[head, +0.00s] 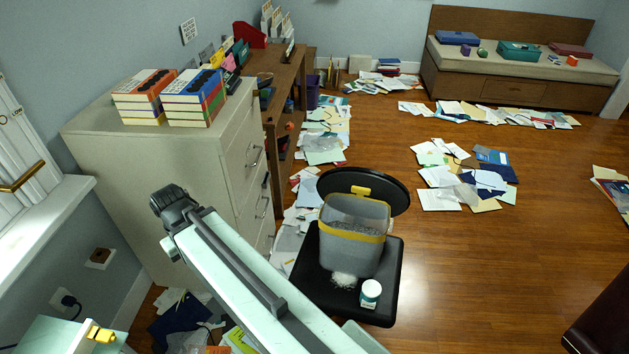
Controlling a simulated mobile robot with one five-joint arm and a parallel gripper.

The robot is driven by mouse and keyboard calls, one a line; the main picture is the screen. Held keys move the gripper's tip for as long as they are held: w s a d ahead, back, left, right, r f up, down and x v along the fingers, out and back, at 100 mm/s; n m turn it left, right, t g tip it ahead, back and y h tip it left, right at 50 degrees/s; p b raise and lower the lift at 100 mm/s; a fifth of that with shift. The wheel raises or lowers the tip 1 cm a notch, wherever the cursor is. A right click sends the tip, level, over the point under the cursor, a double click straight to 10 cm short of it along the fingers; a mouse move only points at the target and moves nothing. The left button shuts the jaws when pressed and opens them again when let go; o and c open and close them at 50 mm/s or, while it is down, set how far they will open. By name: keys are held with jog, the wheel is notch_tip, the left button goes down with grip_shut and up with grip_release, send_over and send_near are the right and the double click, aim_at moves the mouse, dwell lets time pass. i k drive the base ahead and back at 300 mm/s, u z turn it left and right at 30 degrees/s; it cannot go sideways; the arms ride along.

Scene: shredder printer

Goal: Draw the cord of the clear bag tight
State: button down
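The clear bag (350,256) stands upright on a flat black seat-like surface (317,286), in the middle of the head view. It is see-through and holds grey shreds. A yellow band, apparently its cord (350,231), runs around its upper part, and the bag's mouth looks wide open. A yellow piece (361,190) shows above the rim, against a black oval panel (388,190). Whether it joins the cord I cannot tell. My pale arm reaches from the bottom edge to a dark joint left of the bag. I cannot make out my gripper's fingers.
A small white jar (371,293) and a pale heap (344,280) lie before the bag. A beige cabinet (150,170) with books (195,96) stands left. Papers (465,180) litter the floor. Bare wood floor (500,260) lies right, with a dark object (605,315) at the edge.

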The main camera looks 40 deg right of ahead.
aim_at(360, 191)
jog(key=u, duration=1.5)
jog(key=k, duration=0.45)
jog(key=z, duration=1.4)
jog(key=i, duration=0.5)
